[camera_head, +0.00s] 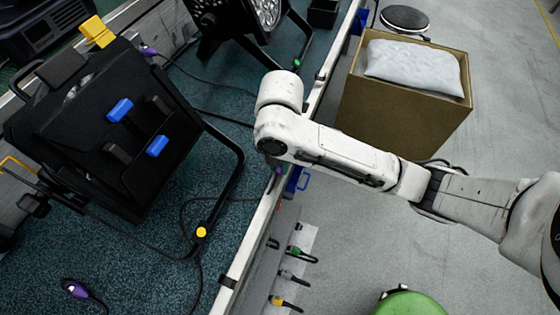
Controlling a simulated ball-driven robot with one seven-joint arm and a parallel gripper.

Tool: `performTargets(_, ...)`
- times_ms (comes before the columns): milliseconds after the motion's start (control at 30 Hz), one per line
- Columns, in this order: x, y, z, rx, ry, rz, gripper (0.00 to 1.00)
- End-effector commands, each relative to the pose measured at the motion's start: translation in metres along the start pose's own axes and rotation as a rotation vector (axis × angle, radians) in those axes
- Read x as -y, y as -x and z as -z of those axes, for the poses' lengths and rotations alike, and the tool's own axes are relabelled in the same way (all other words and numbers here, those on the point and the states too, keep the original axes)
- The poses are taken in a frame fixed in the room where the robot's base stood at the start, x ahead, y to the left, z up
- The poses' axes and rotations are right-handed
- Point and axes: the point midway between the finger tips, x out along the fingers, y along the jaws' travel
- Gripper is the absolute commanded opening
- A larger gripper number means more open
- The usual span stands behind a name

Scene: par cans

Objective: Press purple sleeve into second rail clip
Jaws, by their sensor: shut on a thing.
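The pale rail (248,250) runs along the bench edge from bottom centre to the top. A dark clip (228,282) sits low on it and another clip (320,76) sits higher up. My gripper (273,162) points down at the rail's middle and is mostly hidden under my white wrist. It is shut on a small purple sleeve (278,171), of which only a sliver shows. A black cable runs to it from the left. Any clip directly under my gripper is hidden, so I cannot tell whether the sleeve touches one.
A black par can (100,130) with a yoke stands left, another lamp (235,20) at the top. Purple connectors (76,289) (149,51) lie on the bench. Outside the rail are a blue hook (300,181), a holder with several cables (300,250) and a cardboard box (395,115).

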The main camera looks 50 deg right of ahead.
Motion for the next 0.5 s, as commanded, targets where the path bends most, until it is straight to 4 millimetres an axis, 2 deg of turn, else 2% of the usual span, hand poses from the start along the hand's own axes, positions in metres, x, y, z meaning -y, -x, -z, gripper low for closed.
performTargets(500,0.0008,-0.009,0.0012,-0.006,0.0,0.009,0.0)
